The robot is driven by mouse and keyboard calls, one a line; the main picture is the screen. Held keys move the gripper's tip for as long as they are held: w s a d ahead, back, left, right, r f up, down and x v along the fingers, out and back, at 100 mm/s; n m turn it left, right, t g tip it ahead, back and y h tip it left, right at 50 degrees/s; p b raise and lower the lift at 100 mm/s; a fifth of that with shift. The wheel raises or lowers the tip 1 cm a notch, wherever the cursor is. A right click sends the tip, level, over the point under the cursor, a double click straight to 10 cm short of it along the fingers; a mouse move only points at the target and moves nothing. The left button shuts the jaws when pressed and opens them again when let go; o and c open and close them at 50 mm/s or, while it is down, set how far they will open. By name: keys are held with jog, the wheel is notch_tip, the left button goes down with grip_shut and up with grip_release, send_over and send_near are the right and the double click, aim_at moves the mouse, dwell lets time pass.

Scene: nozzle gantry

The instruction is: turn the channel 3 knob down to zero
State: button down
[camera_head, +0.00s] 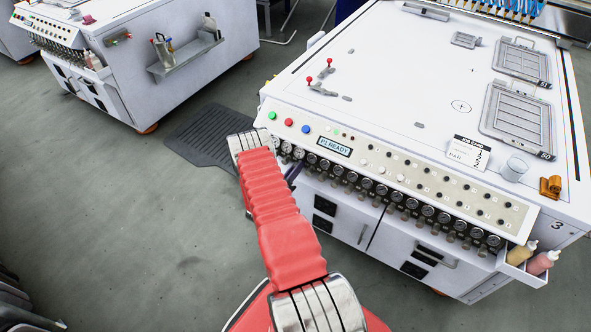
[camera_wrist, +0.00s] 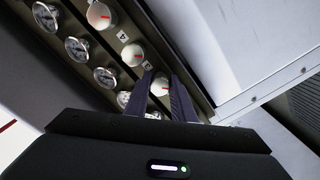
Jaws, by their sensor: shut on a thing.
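In the wrist view, a row of white round knobs with red marks runs along a tan panel strip. My gripper (camera_wrist: 163,92) has its two dark fingers on either side of one white knob (camera_wrist: 161,84) and is shut on it. A short red mark shows on that knob's face. Another knob (camera_wrist: 132,54) sits just up and left, and a further knob (camera_wrist: 99,15) is above that. In the head view my red arm reaches to the left end of the gauge row and hides most of the gripper.
Round gauges (camera_wrist: 76,48) run beside the knobs. A white cabinet edge (camera_wrist: 265,60) is close on the right. In the head view the machine (camera_head: 400,75) has a "P1 READY" display (camera_head: 334,146), coloured buttons, and bottles (camera_head: 541,263) at its right corner. Floor is open on the left.

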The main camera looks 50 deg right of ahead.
jog(key=shift+f, duration=0.15)
dwell(0.3)
jog(key=c, duration=1.8)
grip_release()
jog(key=s+a, duration=0.1)
jog(key=a, duration=1.2)
jog(key=shift+a, duration=0.4)
jog(key=shift+s, duration=0.1)
